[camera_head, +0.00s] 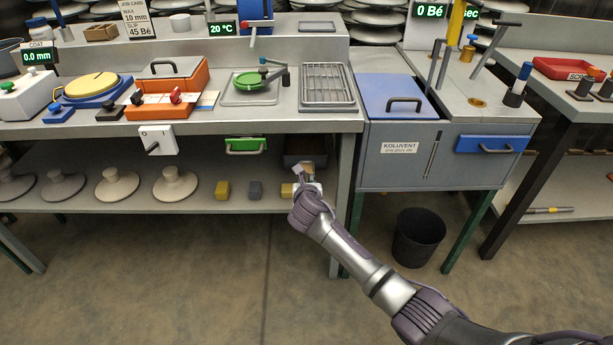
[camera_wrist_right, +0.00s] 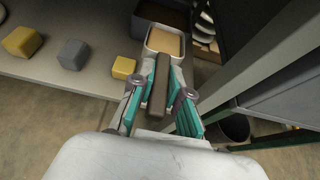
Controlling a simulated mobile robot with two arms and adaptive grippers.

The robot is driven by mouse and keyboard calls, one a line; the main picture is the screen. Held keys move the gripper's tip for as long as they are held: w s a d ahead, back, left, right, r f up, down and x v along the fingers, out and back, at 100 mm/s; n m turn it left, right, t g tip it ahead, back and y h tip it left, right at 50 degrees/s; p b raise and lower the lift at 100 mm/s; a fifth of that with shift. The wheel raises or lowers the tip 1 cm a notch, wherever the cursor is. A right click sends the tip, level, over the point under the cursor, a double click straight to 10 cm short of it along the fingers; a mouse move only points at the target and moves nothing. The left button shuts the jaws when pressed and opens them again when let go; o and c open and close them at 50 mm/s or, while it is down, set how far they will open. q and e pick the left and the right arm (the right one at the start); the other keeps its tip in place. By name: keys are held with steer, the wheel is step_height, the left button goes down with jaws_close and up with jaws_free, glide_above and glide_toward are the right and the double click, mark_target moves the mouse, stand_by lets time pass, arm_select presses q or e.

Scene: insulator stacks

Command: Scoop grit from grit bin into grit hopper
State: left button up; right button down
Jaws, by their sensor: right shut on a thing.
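My right gripper (camera_head: 303,178) reaches to the lower shelf under the left bench. In the right wrist view its teal fingers (camera_wrist_right: 160,90) are shut on the brown handle (camera_wrist_right: 159,85) of a scoop. The scoop's pale-rimmed pan (camera_wrist_right: 166,41) holds flat tan material that looks like grit. A dark open box (camera_wrist_right: 150,12), probably the grit bin, is just beyond the pan; it also shows under the bench in the head view (camera_head: 304,145). Whether pan and box touch is unclear. I cannot tell which thing is the grit hopper. My left gripper is out of view.
Yellow (camera_head: 222,190) and grey (camera_head: 256,190) blocks stand on the shelf (camera_head: 120,208) left of my gripper, with pale insulator discs further left. The bench leg (camera_head: 343,215) is close on the right. A blue-lidded grey cabinet (camera_head: 395,97) and black bucket (camera_head: 418,238) stand beyond it.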

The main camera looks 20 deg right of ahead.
steer(key=s+a+b, duration=0.1)
steer(key=s+a, duration=0.1)
steer(key=s, duration=0.7)
steer(key=shift+s+a, duration=0.3)
steer(key=shift+a, duration=0.05)
steer(key=shift+t, duration=0.3)
